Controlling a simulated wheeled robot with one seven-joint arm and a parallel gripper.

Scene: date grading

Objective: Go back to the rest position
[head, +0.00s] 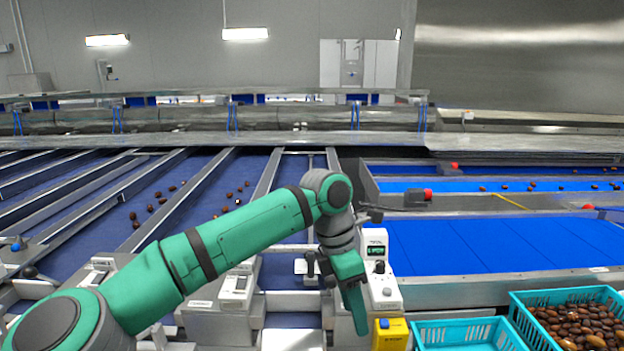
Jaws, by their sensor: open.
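My green and dark grey arm reaches in from the lower left of the head view, bends at a high joint, and comes down near the middle. My gripper (352,300) hangs at its end, pointing down in front of the white control box (384,275). It is open, and I see nothing held in it. Its fingers are seen edge-on, so the gap between them is hard to make out.
A yellow box (391,334) stands just right of my gripper. A teal crate (465,335) and another crate (518,312) full of dates are at the lower right. Blue belts (490,245) carry scattered dates, with metal rails between lanes. The air above the belts is clear.

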